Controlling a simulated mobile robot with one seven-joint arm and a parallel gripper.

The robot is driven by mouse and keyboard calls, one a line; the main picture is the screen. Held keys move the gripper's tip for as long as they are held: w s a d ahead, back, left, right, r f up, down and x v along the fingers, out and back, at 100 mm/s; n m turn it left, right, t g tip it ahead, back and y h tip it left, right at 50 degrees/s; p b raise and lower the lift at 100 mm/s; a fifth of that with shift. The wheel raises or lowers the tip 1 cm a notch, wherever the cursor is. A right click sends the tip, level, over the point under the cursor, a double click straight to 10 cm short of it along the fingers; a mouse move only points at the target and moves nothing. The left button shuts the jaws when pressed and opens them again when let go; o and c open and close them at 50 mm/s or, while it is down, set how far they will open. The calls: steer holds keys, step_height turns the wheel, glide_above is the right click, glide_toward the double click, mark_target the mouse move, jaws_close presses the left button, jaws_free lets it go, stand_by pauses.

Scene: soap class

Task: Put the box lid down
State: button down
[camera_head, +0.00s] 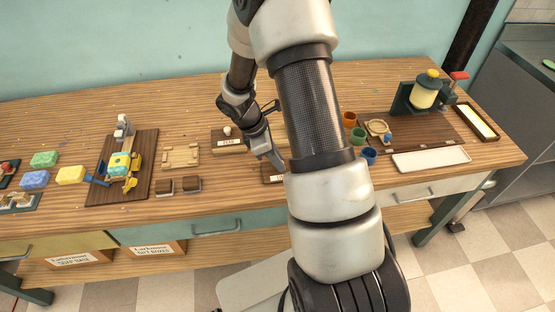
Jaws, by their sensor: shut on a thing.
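My gripper (279,163) points down at the middle of the table, partly behind my own arm. It is shut on the box lid (268,180), a dark brown wooden piece with a pale label. Much of the lid is hidden by my arm, and I cannot tell whether it touches the table. Behind it lies a brown wooden piece (218,151), perhaps the box, with a pale label and a small whitish round thing (227,131) at it.
Left of the gripper are a pale wooden tray (181,156), two small brown blocks (191,184) and a dark board (105,188) with a soap device. Coloured cups (357,135), a white tray (431,160) and a yellow-cylinder dispenser (424,95) stand right. Bare wood lies left of the lid.

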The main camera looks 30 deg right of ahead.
steer(key=shift+f, duration=0.2)
steer(key=c, duration=1.6)
jaws_free()
steer(key=shift+c, duration=0.2)
